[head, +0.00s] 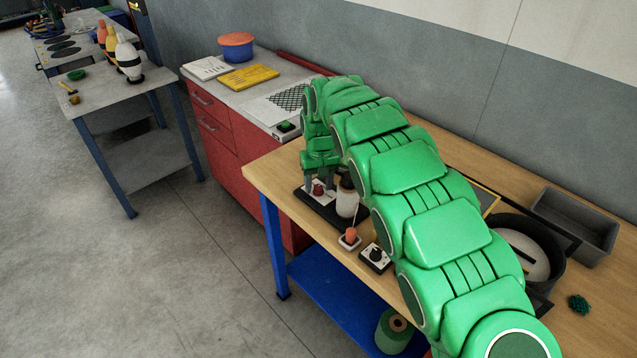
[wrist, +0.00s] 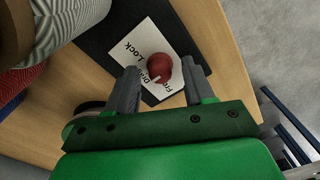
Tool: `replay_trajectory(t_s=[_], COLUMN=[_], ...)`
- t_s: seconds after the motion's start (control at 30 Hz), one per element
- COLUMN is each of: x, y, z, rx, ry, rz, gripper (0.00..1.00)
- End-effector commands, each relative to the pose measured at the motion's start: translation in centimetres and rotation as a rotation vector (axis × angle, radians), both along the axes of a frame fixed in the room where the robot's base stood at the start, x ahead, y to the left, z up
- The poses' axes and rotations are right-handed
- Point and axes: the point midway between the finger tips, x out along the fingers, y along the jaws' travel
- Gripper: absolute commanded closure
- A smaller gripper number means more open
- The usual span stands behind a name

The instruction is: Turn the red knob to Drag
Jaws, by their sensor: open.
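The red knob (wrist: 160,67) sits on a white plate (wrist: 128,48) with black lettering; "LOCK" is readable and two other words are partly hidden. A small pale mark shows on the knob's lower edge, toward the partly covered word starting "DR". In the head view the knob (head: 318,189) is on the workbench's left end. My gripper (wrist: 160,70) is open, with one grey finger on each side of the knob. I cannot tell whether the fingers touch it. It also shows in the head view, pointing down over the knob (head: 319,184).
A white bottle (head: 347,201) stands close right of the knob. An orange-red control (head: 351,236) and a black knob (head: 376,254) are nearer the bench's front edge. A black pan (head: 556,262) and grey tray (head: 585,222) lie at the right.

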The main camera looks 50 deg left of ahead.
Motion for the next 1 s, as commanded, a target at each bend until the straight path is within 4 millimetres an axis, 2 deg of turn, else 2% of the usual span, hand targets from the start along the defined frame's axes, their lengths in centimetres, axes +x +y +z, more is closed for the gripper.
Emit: replay_trajectory(t_s=[0.23,0.6,0.7,1.0], x=[0.1,0.2,0.2,0.2], y=[0.1,0.0,0.0,-0.1], z=[1.5,6.6,7.5,7.8], rx=[0.004,0.002,0.0,0.0], ry=[-0.002,0.0,0.0,0.0], rz=[0.0,0.0,0.0,0.0], gripper=[0.47,0.47,0.47,0.47])
